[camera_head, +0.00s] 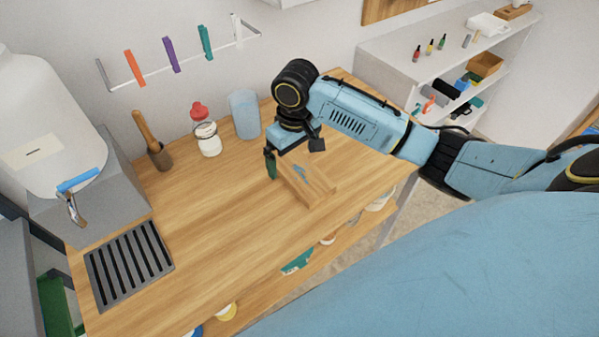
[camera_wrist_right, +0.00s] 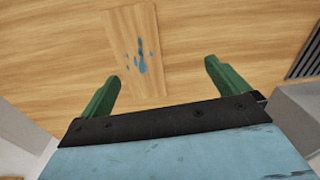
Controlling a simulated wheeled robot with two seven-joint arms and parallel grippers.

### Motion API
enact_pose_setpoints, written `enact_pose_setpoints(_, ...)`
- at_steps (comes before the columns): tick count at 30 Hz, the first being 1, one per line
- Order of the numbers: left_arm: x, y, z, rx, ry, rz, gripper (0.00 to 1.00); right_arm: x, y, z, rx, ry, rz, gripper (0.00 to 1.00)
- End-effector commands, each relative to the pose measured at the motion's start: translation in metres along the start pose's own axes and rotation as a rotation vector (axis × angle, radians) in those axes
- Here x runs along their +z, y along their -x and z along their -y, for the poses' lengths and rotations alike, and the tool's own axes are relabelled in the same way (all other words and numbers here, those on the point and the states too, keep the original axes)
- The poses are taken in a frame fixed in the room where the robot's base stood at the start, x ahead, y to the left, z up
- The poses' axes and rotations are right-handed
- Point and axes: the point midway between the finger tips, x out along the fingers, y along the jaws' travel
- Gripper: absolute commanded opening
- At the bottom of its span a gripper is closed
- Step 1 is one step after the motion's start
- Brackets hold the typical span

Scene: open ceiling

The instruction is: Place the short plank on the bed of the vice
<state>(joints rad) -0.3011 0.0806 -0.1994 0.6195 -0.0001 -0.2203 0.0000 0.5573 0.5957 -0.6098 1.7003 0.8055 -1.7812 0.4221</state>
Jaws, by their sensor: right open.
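The short plank is a light wooden board with blue paint stains (camera_head: 312,183), lying on the wooden worktop (camera_head: 215,225) near its right end. It also shows in the right wrist view (camera_wrist_right: 130,28). My right gripper (camera_head: 291,166) is over the far end of the plank. In the wrist view its two green fingers (camera_wrist_right: 161,75) are open and spread wider than the plank, with the plank's near end between them in the picture. Any gap in height is hard to judge. I cannot make out a vice in either view. My left gripper is not in view.
A dark slotted grate (camera_head: 130,265) lies at left. The worktop's middle is clear. A white shelf (camera_head: 400,55) stands beyond the right end.

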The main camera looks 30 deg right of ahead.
Motion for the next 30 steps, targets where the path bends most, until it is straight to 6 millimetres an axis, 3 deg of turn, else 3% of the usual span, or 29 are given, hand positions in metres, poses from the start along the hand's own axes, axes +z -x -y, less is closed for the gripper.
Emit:
enact_pose_setpoints(3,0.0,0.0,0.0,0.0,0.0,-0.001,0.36,-0.014,0.021,-0.025,0.021,-0.06,0.022,1.0)
enact_pose_setpoints(8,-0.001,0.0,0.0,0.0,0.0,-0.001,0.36,-0.019,0.027,-0.036,0.027,-0.097,0.037,1.0)
enact_pose_setpoints(18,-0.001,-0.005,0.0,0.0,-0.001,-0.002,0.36,-0.017,-0.033,-0.038,0.025,-0.098,0.039,1.0)
enact_pose_setpoints(30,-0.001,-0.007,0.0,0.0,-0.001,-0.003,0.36,-0.017,-0.073,-0.043,0.026,-0.097,0.038,1.0)
